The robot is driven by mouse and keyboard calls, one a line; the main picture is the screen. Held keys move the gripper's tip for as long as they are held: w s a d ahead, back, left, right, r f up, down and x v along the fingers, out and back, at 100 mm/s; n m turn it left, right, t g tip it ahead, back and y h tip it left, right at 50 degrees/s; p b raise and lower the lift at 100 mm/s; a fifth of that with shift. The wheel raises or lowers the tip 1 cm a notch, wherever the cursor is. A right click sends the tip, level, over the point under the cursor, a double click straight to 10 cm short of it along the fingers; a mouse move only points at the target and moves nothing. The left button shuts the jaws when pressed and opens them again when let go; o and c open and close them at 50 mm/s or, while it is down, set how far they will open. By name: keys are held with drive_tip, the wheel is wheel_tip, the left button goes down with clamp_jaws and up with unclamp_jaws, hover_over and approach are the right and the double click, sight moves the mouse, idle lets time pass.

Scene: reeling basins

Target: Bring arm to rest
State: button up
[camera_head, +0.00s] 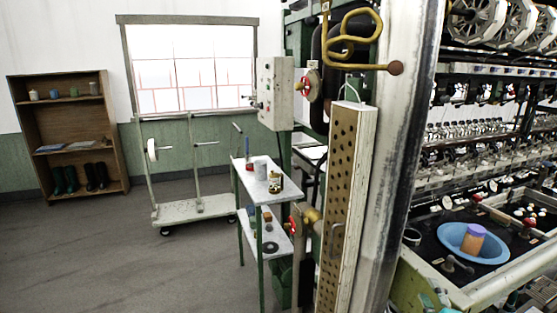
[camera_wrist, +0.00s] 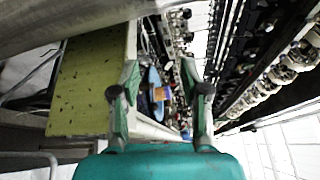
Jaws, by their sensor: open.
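My gripper (camera_wrist: 163,78) shows in the wrist view, with its teal body at the bottom and its two fingers spread apart. Nothing is held between the fingers. Beyond the gap between them, a blue bowl (camera_wrist: 154,77) and an orange object (camera_wrist: 160,94) appear at a distance. In the head view, the blue bowl (camera_head: 452,237) sits in the dark basin at the right, with an orange and purple cup (camera_head: 472,240) in it. I cannot make out my gripper for sure in the head view.
The reeling machine (camera_head: 480,130) fills the right. A perforated panel (camera_head: 347,190) and a large pale post (camera_head: 400,150) stand close in front. A small table (camera_head: 262,188) with jars, a white trolley (camera_head: 195,208) and a wooden shelf (camera_head: 40,113) stand further left. Open floor lies at lower left.

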drive_tip(key=s+a+f+n+g, duration=0.1)
drive_tip(key=s+a+f+n, duration=0.3)
drive_tip(key=s, duration=0.4)
drive_tip(key=s+a+f+n, duration=0.1)
drive_tip(key=s+a+f, duration=0.45)
drive_tip(key=s, duration=0.25)
drive_tip(key=s+a+f+n+g, duration=0.1)
drive_tip(key=s+a+f+n, duration=0.25)
drive_tip(key=s+f, duration=0.35)
drive_tip(key=s+a+r+n, duration=0.2)
drive_tip(key=s+n, duration=0.2)
drive_tip(key=s, duration=0.5)
drive_tip(key=s+a+r+n+y, duration=0.1)
drive_tip(key=s+a+r+n, duration=0.1)
drive_tip(key=s, duration=0.7)
drive_tip(key=s+a+r+n, duration=0.3)
drive_tip(key=s+n, duration=0.3)
drive_tip(key=s, duration=0.3)
drive_tip(key=shift+r+n+g+y, duration=0.3)
drive_tip(key=shift+r+n+g, duration=0.1)
drive_tip(key=shift+r, duration=0.2)
drive_tip(key=shift+a, duration=0.1)
